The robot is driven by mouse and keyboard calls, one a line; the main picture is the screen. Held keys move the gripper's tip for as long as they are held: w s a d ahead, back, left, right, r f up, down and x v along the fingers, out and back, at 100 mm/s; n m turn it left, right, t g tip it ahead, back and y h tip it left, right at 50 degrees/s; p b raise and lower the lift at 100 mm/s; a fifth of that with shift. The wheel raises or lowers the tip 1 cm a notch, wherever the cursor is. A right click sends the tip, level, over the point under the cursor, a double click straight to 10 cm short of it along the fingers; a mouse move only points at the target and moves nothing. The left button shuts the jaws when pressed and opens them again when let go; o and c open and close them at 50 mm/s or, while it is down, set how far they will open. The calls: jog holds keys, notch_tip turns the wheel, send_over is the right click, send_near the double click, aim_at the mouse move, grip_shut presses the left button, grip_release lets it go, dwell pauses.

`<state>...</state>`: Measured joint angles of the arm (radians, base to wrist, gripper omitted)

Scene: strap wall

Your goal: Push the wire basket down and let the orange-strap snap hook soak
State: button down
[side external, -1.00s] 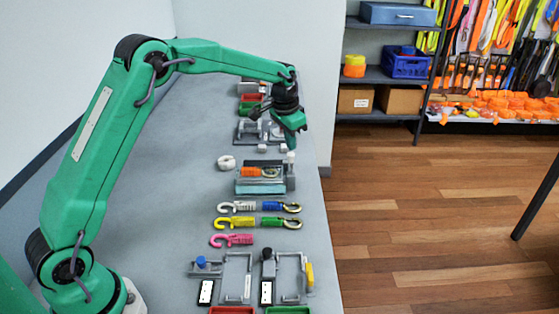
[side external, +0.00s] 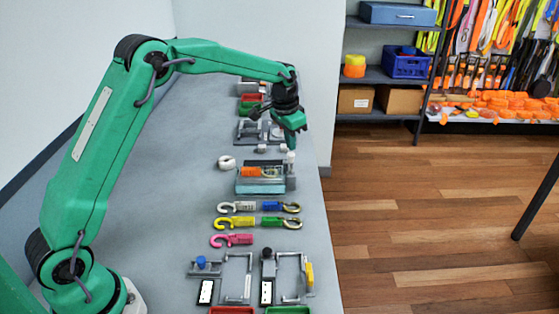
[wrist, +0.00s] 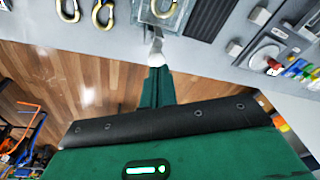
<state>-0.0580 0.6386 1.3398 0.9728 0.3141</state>
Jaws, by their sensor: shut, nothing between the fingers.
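The clear tank (side external: 262,187) holds bluish liquid and stands near the bench's right edge. The orange-strap snap hook (side external: 250,172) lies in the wire basket at the tank's top; its metal hook end is to the right. The thin basket wires are hard to make out, and I cannot tell how deep the hook sits. A white-topped post (side external: 291,157) stands at the tank's right end. My gripper (side external: 291,145) is shut and empty, pointing down just above or on this post. In the wrist view, my gripper (wrist: 155,57) points at the tank (wrist: 163,14) and the pale post top.
White, yellow and pink snap hooks (side external: 233,240) lie on the near side of the tank. A white ring (side external: 227,162) sits to its left. Clamp fixtures (side external: 238,278) stand nearer the camera. More fixtures (side external: 255,131) stand beyond. Bare bench lies left.

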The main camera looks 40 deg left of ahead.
aim_at(290, 154)
jog(key=shift+f, duration=0.5)
jog(key=shift+f, duration=2.05)
jog(key=shift+r, duration=3.05)
jog(key=c, duration=2)
grip_release()
jog(key=shift+r, duration=2.75)
jog(key=shift+c, duration=0.2)
jog(key=shift+r, duration=0.25)
